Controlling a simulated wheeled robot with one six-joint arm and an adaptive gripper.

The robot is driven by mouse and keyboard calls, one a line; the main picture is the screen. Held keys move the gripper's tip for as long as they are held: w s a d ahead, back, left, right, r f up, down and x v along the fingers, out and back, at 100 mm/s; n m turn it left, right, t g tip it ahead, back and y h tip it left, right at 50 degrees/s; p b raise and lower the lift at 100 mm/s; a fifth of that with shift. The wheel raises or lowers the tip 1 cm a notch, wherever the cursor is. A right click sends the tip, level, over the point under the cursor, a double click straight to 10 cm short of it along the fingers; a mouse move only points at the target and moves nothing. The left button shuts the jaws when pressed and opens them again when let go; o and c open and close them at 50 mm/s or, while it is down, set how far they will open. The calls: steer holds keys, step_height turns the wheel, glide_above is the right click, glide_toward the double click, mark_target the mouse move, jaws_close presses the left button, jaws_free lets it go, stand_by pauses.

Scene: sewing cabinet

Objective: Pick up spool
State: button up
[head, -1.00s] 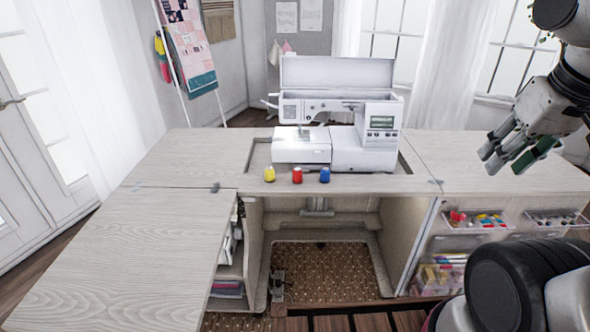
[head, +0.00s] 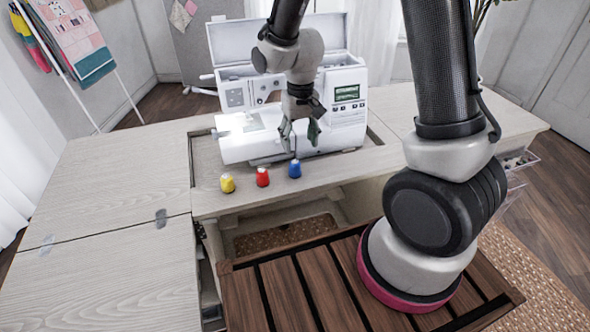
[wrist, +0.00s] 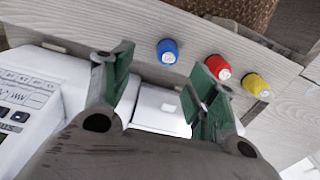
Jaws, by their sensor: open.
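Three small spools stand upright in a row along the front edge of the cabinet top: a yellow spool (head: 228,183), a red spool (head: 262,177) and a blue spool (head: 295,169). My gripper (head: 300,143) is open and empty, just behind and above the blue spool. In the wrist view, the blue spool (wrist: 168,51) lies ahead of the gap between the green-padded fingers of my gripper (wrist: 160,85). The red spool (wrist: 217,67) is just past the right finger, and the yellow spool (wrist: 255,85) is farther right.
The white sewing machine (head: 280,115) stands right behind the spools, with my gripper in front of it. The cabinet top (head: 120,170) is clear on the left. Its front edge drops to an open knee space with a brown mat (head: 285,235).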

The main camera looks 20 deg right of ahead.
mark_target(295, 165)
steer(key=f, duration=0.3)
steer(key=a+f, duration=0.1)
steer(key=f, duration=0.5)
steer(key=shift+a+f, duration=0.1)
steer(key=shift+a, duration=0.05)
steer(key=c, duration=0.9)
